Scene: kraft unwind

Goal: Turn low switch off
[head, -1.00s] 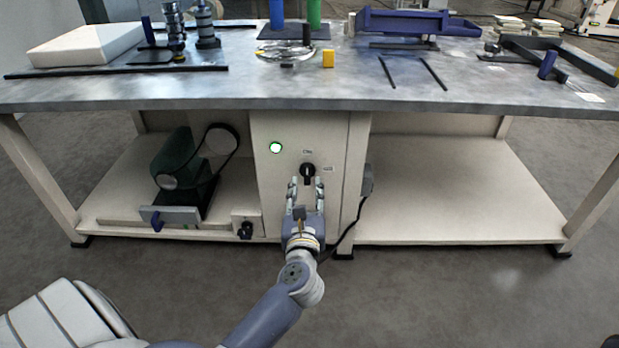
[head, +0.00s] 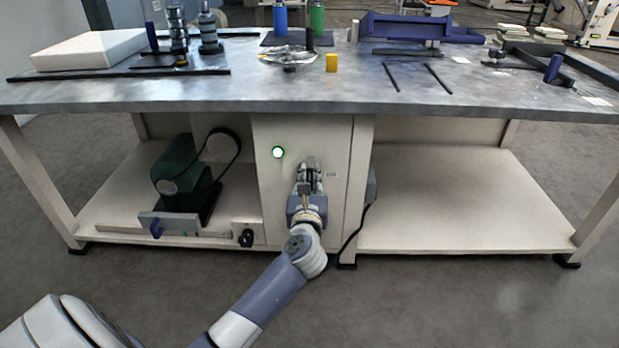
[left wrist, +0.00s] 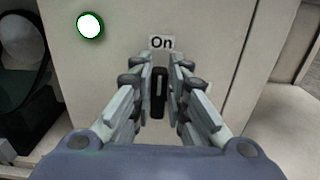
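A black switch knob (left wrist: 159,92) on the white cabinet panel stands upright under an "On" label (left wrist: 162,42) in the left wrist view. My left gripper (left wrist: 161,85) has one finger on each side of this knob. A narrow gap shows on the knob's right, so the fingers look open around it; contact on the left is unclear. In the head view my left gripper (head: 309,168) covers the knob. A small label (head: 331,174) is to its right. Another black knob (head: 246,238) sits lower, on a small box on the left shelf. My right gripper is not in view.
A green-ringed lamp (head: 278,152) glows on the panel, also in the left wrist view (left wrist: 90,26). A dark green belt machine (head: 178,172) is on the left shelf. The right shelf (head: 460,205) is empty. The table top (head: 310,92) overhangs the panel.

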